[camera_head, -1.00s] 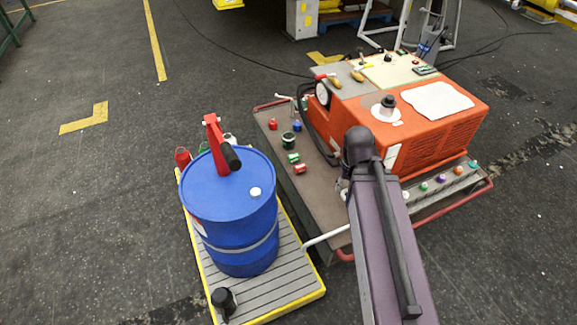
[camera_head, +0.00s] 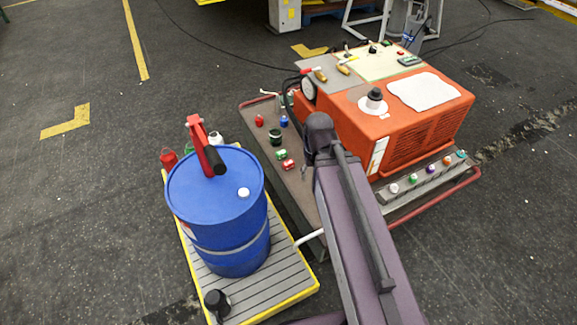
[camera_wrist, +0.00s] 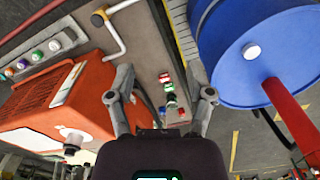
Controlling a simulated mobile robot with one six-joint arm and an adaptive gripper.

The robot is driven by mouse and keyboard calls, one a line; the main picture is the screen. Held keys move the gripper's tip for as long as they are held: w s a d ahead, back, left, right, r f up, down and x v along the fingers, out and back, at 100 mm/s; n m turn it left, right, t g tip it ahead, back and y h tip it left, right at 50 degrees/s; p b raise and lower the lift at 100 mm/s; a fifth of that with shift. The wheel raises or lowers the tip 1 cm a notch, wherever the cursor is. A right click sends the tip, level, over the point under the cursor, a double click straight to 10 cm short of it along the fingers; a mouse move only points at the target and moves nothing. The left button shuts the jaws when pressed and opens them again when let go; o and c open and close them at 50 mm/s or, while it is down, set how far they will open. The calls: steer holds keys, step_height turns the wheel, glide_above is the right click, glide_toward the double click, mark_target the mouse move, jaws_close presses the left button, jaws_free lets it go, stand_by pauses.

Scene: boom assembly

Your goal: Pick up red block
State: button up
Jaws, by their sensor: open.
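In the wrist view the red block (camera_wrist: 164,76) shows between the fingers, farther up the picture than the green block (camera_wrist: 169,88). My gripper (camera_wrist: 163,95) is open and empty, its two fingers spread on either side of these blocks in that view. It appears to be above the cart top, apart from the red block. In the head view my arm hides most of the gripper.
A dark green cup (camera_head: 275,137), a red piece (camera_head: 259,120) and a blue piece (camera_head: 284,121) stand on the cart (camera_head: 300,207). An orange machine (camera_head: 420,120) fills the cart's right side. A blue drum (camera_head: 215,195) with a red-handled tool (camera_head: 203,147) stands left.

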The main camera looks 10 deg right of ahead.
steer(key=shift+o, duration=0.9)
steer(key=shift+w+d+f, duration=0.1)
steer(key=shift+f, duration=0.05)
steer(key=w+d+f+n+t+h+b, duration=0.2)
steer(key=w+d+f+n+t+b, duration=0.25)
steer(key=w+b, duration=0.45)
steer(key=w+d+f+n+t+h+b, duration=0.3)
steer(key=w+d+f+n+t+b, duration=0.15)
steer(key=w+b, duration=0.45)
steer(key=w+d+f+n+t+h+b, duration=0.2)
steer(key=w+d+f+n+t+b, duration=0.25)
steer(key=w+b, duration=0.45)
steer(key=w+a+f+n+y+b, duration=0.2)
steer(key=a+f+n+y+b, duration=0.1)
steer(key=f+n+b, duration=0.5)
steer(key=w+a+f+n+y+b, duration=0.2)
steer(key=f+n+y+b, duration=0.3)
steer(key=f+n+b, duration=0.4)
steer(key=w+a+f+n+y+b, duration=0.3)
steer(key=a+f+n+y+b, duration=0.1)
steer(key=f+n+b, duration=0.5)
steer(key=shift+a+f+g+b, duration=0.2)
steer(key=shift+f+g+b, duration=0.1)
steer(key=shift+f, duration=0.55)
steer(key=shift+s+f+n+g, duration=0.1)
steer(key=shift+f+n+g, duration=0.15)
steer(key=shift+f+n, duration=0.25)
